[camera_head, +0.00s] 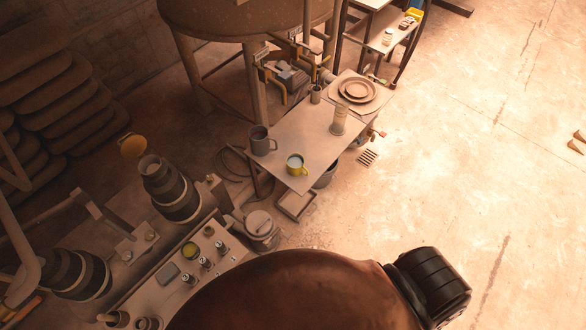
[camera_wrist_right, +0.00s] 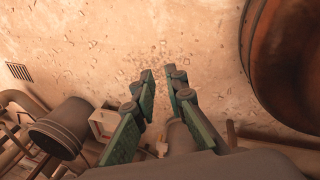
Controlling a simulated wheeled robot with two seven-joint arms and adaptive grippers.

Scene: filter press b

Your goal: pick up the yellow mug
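The yellow mug (camera_head: 295,165) stands upright on the near part of a small work table (camera_head: 305,133) in the head view. Its inside looks pale, and its handle points to the right. My right gripper (camera_wrist_right: 160,76) shows only in the right wrist view. Its green-padded fingers are apart with nothing between them, over bare floor. The yellow mug does not show in the wrist view, so its distance from the gripper is unclear. My left gripper is in neither view.
A clear cylinder (camera_head: 339,121) and stacked plates (camera_head: 357,91) stand farther back on the table. A big brown rounded vessel (camera_head: 295,290) fills the near foreground. A control panel (camera_head: 180,275) is at lower left. The floor at right is mostly free. The wrist view shows a grey bucket (camera_wrist_right: 62,127).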

